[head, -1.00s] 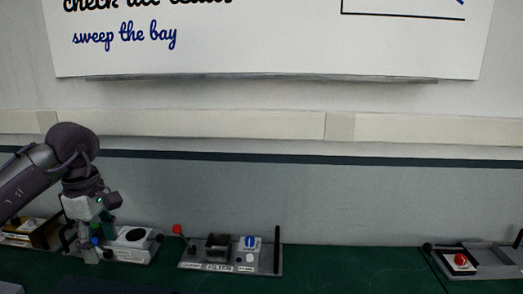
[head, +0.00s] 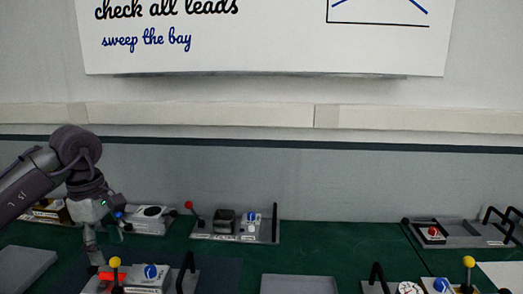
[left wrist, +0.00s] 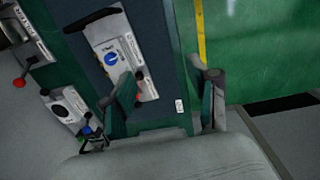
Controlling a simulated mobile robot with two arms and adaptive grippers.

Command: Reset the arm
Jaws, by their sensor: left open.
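My left arm comes in from the left in the head view. Its gripper (head: 93,258) points down above the left end of the front-left module (head: 145,284). In the left wrist view the gripper (left wrist: 168,98) has its two dark green fingers spread wide, with nothing held between them. The front-left module (left wrist: 122,52) lies beside and partly behind one finger, with its blue dial (left wrist: 111,58) and black handle (left wrist: 94,18) showing. A red part (head: 112,275) and a yellow knob (head: 115,262) show on this module in the head view. My right gripper is not in view.
The filter module (head: 236,237) with a red-knobbed lever stands at the back middle. A grey tray (head: 298,285), a yellow-knobbed module (head: 437,287) and a red-button tray (head: 460,240) stand to the right. Green bench top is clear between them.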

